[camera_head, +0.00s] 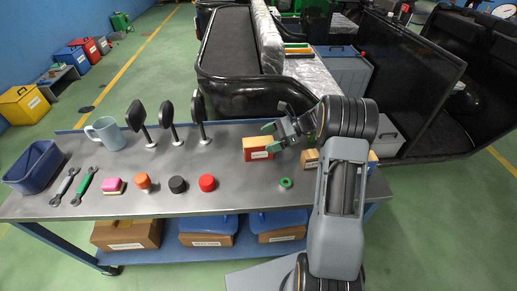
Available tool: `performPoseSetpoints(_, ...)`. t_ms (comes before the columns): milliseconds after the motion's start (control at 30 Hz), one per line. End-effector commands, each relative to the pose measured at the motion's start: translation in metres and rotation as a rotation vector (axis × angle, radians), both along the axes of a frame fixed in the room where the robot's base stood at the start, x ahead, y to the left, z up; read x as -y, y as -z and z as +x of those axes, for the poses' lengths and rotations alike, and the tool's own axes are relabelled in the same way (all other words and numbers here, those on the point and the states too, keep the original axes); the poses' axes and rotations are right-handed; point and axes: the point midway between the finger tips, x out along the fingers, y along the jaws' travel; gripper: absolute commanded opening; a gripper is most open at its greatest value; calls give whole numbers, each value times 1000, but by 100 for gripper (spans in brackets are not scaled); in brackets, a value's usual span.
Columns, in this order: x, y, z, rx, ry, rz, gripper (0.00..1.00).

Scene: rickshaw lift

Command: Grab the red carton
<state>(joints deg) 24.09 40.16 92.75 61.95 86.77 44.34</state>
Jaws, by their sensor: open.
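The red carton (256,155) stands on the back right part of the grey metal table. Its front is red with a white label, and its top is yellow-orange. My gripper (269,137) is open, with green fingertips, just at the carton's upper right. One fingertip appears close to the carton's right end. I cannot tell whether it touches. Nothing shows between the fingers.
Small brown boxes (310,158) sit right of the carton, partly behind my arm. A green ring-shaped part (286,183) and a red round part (207,183) lie in front. Black mirrors (168,113) and a mug (106,133) stand left. A black vehicle (243,96) is behind the table (235,203).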

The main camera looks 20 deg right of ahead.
Motion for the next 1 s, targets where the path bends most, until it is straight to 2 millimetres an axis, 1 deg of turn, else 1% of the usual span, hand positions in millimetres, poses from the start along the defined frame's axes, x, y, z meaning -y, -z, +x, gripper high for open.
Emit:
performPoseSetpoints(100, -16, 7, 1, -2, -3, 0, 88)
performPoseSetpoints(200, -24, 11, 2, -2, 1, 0, 88)
performPoseSetpoints(433, -25, 11, 2, -1, 0, -1, 87)
performPoseSetpoints(1000, -24, 11, 2, -1, 0, -1, 33)
